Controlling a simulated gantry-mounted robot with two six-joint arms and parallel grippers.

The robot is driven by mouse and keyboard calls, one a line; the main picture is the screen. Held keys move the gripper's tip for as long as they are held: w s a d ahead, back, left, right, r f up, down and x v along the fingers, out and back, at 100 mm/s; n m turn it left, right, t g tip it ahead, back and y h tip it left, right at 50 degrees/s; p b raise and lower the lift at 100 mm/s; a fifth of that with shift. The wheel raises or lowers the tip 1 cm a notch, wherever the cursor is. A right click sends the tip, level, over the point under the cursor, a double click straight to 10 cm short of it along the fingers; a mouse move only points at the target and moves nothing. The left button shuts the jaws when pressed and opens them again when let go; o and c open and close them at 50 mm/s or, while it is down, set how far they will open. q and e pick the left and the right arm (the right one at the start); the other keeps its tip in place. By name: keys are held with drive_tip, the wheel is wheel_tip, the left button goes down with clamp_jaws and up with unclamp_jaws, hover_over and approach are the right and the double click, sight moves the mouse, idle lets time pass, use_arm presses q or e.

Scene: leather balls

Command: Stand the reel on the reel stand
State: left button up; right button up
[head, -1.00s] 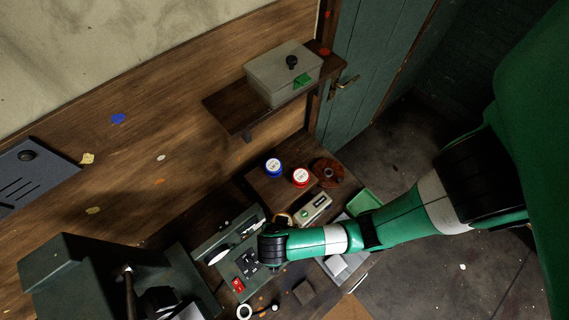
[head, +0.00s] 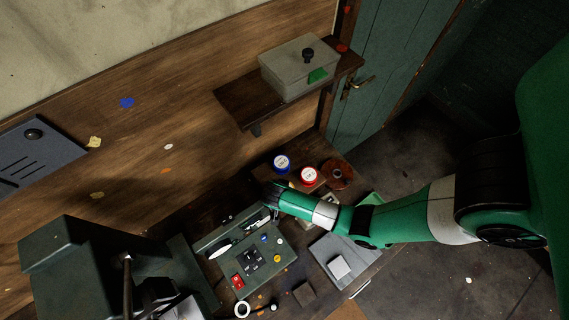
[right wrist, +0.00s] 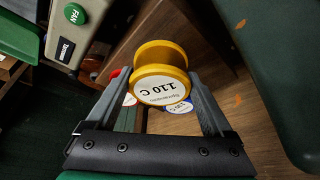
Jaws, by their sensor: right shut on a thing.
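A yellow reel (right wrist: 160,70) with a white "110 C" label is between the two fingers of my right gripper (right wrist: 152,82) in the right wrist view. The gripper is shut on it. In the head view my right gripper (head: 272,192) is close to the wooden reel stand (head: 303,160); the yellow reel is largely hidden there. A blue reel (head: 281,163) and a red reel (head: 308,176) stand on the stand. They show partly behind the yellow reel in the right wrist view. Whether the yellow reel touches the stand cannot be told. My left gripper is not in view.
A brown round spool (head: 337,173) lies right of the red reel. A green control box (head: 258,262) with buttons is in front. A beige box with a green FAN button (right wrist: 75,14) is near my gripper. A wall shelf (head: 235,100) carries a grey lidded box (head: 300,72).

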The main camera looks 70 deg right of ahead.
drive_tip(key=shift+w+d+f, duration=0.15)
drive_tip(key=shift+d+f, duration=0.2)
drive_tip(key=shift+f, duration=0.15)
wheel_tip(320, 180, down, 3)
drive_tip(key=shift+d+r+b, duration=0.15)
drive_tip(key=shift+b, duration=0.55)
drive_tip(key=shift+f, duration=0.25)
drive_tip(key=shift+f, duration=0.2)
drive_tip(key=o, duration=1.3)
drive_tip(key=shift+c, duration=0.2)
drive_tip(key=shift+r, duration=0.1)
